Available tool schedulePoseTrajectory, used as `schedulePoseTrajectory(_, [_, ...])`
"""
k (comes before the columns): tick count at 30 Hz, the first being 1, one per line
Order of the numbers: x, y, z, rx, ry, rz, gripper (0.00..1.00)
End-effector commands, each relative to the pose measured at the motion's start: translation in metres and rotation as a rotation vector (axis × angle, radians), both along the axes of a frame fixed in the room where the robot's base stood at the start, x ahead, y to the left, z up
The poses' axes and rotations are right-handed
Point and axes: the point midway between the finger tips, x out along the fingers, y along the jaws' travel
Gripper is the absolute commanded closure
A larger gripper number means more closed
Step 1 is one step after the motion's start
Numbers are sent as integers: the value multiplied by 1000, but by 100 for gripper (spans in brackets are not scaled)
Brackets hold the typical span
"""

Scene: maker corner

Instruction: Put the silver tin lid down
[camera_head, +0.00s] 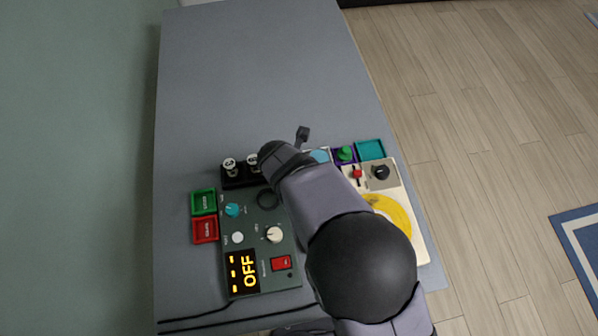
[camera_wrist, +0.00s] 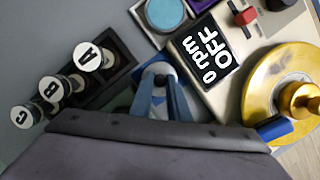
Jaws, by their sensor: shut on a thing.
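My gripper (camera_wrist: 160,78) shows in the wrist view, with its two blue-grey fingers close together. It is shut on a pale grey piece, the silver tin lid (camera_wrist: 158,71), of which only a little shows between and beyond the fingertips. The lid's full shape and its height above what lies below cannot be told. In the head view my arm hides the gripper and the lid, over the back of the control panels.
A black rack (camera_head: 234,182) with lettered, white-topped cylinders stands left of my gripper. A dark green panel (camera_head: 254,220) with an OFF display lies in front. On the right are a cream unit with a yellow disc (camera_head: 398,213) and a teal tray (camera_head: 371,149). The table's back (camera_head: 255,70) is clear.

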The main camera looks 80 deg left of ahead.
Motion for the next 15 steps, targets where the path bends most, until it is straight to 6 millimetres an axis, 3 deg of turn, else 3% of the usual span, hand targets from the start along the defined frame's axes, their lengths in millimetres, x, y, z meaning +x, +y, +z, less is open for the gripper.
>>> schedulePoseTrajectory(1, [0,0,-1,0,0,0,80])
schedulePoseTrajectory(3, [0,0,-1,0,0,0,66])
schedulePoseTrajectory(15, [0,0,4,1,0,0,66])
